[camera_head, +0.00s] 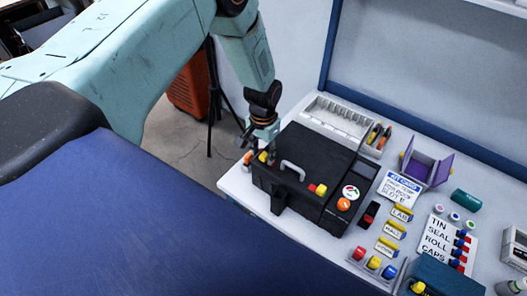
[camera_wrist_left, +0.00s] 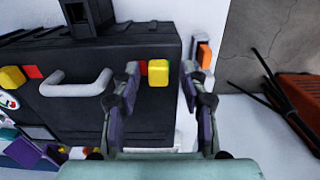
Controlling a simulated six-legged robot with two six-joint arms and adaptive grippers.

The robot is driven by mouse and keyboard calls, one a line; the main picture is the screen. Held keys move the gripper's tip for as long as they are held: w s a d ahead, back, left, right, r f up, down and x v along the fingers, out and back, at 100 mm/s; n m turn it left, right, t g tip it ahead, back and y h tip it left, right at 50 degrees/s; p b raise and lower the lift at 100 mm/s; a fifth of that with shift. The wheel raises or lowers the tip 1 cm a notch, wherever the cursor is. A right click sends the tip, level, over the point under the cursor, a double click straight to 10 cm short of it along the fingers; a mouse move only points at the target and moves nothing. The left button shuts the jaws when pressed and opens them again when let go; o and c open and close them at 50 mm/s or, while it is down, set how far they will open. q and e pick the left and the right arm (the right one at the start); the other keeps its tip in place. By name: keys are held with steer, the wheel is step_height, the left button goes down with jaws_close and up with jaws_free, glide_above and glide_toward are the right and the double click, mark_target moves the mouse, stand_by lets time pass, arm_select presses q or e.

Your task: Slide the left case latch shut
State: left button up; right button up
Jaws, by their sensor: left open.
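The black case (camera_head: 300,165) stands closed on the white bench, with a grey handle (camera_head: 292,170) on it. The left latch is a yellow block (camera_head: 263,157) near the case's left end; in the left wrist view the yellow block (camera_wrist_left: 158,72) has a small red patch (camera_wrist_left: 143,68) beside it. My left gripper (camera_head: 262,145) is over that end. In the left wrist view its open fingers (camera_wrist_left: 160,76) stand on either side of the yellow block; contact cannot be told. The other latch, yellow (camera_head: 321,190) beside red, is right of the handle. My right gripper is out of view.
An orange item (camera_wrist_left: 204,55) lies just beyond the case's end, close to one finger. Behind the case are a white tray (camera_head: 335,117) and a purple box (camera_head: 426,168). Labels, caps and small parts crowd the bench to the right.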

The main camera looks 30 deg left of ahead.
arm_select(q)
steer(key=shift+w+d, duration=0.15)
steer(key=shift+d, duration=0.05)
steer(key=c, duration=0.3)
jaws_close()
